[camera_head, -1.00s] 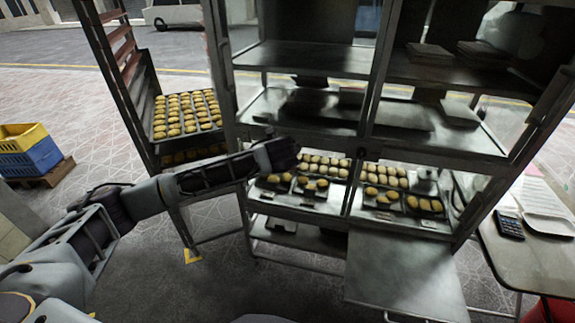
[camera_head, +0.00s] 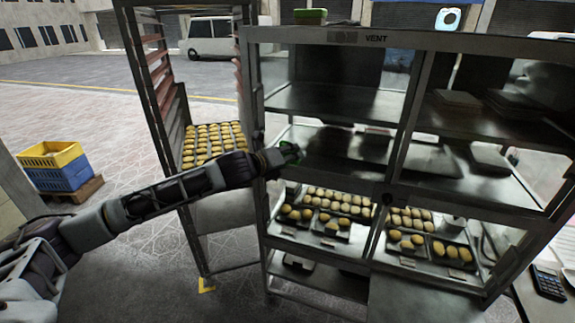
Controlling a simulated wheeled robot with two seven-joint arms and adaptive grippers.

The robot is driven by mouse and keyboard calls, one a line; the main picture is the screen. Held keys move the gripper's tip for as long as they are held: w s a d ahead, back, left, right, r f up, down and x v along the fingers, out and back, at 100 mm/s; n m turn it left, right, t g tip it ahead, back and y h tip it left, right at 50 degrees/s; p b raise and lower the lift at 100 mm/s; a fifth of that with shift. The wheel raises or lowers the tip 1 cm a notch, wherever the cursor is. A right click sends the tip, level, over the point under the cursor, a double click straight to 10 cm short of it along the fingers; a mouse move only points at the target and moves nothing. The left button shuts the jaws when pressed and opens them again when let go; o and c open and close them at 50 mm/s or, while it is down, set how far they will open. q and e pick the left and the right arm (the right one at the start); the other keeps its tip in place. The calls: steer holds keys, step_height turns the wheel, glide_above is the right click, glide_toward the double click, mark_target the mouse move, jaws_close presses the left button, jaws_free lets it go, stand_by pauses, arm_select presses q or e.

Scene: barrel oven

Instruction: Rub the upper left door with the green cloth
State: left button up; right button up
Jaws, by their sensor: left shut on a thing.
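The cabinet-like oven (camera_head: 345,36) stands ahead, with "VENT" on its top edge. Its upper left door (camera_head: 335,75) looks see-through, with shelves showing behind it. My left gripper (camera_head: 285,155) is at the lower left part of this door, near the left frame post. It is shut on the green cloth (camera_head: 291,148), of which only a small bunched part shows at the fingertips. I cannot tell whether the cloth touches the door. My right gripper is not in view.
A rack with trays of buns (camera_head: 215,140) stands left of the oven, behind my left arm. More trays of buns (camera_head: 340,203) sit in the lower bay. A green-topped box (camera_head: 310,17) is on the oven. Yellow and blue crates (camera_head: 55,165) stand far left.

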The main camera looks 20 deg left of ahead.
arm_select(q)
steer(key=shift+a+r, duration=0.25)
steer(key=shift+r, duration=0.2)
glide_toward(300, 142)
steer(key=shift+f+x, duration=0.2)
steer(key=shift+x, duration=0.85)
steer(key=shift+f+x, duration=0.2)
steer(key=shift+x, duration=0.85)
steer(key=shift+s+d, duration=0.15)
steer(key=shift+w+p, duration=0.65)
steer(key=shift+w, duration=0.3)
steer(key=shift+d, duration=0.1)
steer(key=shift+s+d+p, duration=0.2)
steer(key=shift+d+p, duration=0.5)
steer(key=shift+d, duration=1.25)
